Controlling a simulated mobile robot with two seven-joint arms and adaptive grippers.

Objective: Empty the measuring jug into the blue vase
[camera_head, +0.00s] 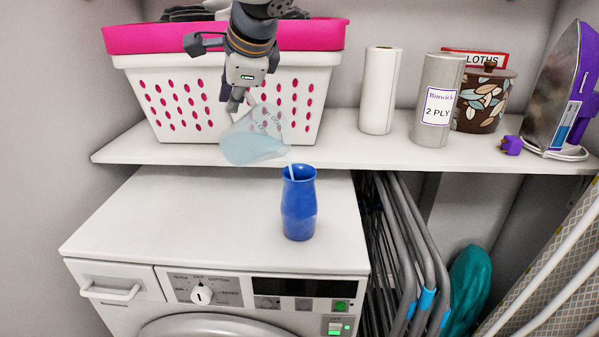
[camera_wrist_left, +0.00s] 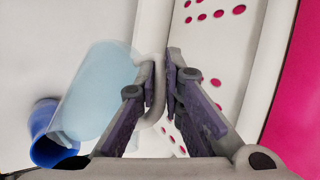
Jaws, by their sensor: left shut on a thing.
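The clear measuring jug (camera_head: 256,138) holds pale blue liquid and is tilted, its lower right side above the blue vase (camera_head: 299,207). A thin pale stream shows at the vase mouth. The vase stands upright on the white dryer top. My left gripper (camera_head: 236,101) is shut on the jug's handle, above and left of the vase. In the left wrist view the fingers (camera_wrist_left: 166,105) close around the handle, with the jug (camera_wrist_left: 100,90) to the left and the vase (camera_wrist_left: 52,135) at the lower left. My right gripper is not in view.
A white shelf (camera_head: 400,150) runs behind and above the dryer top (camera_head: 190,215). It carries a pink and white basket (camera_head: 160,100), paper rolls (camera_head: 378,90), a patterned canister (camera_head: 485,98) and an iron (camera_head: 560,95). The dryer top left of the vase is clear.

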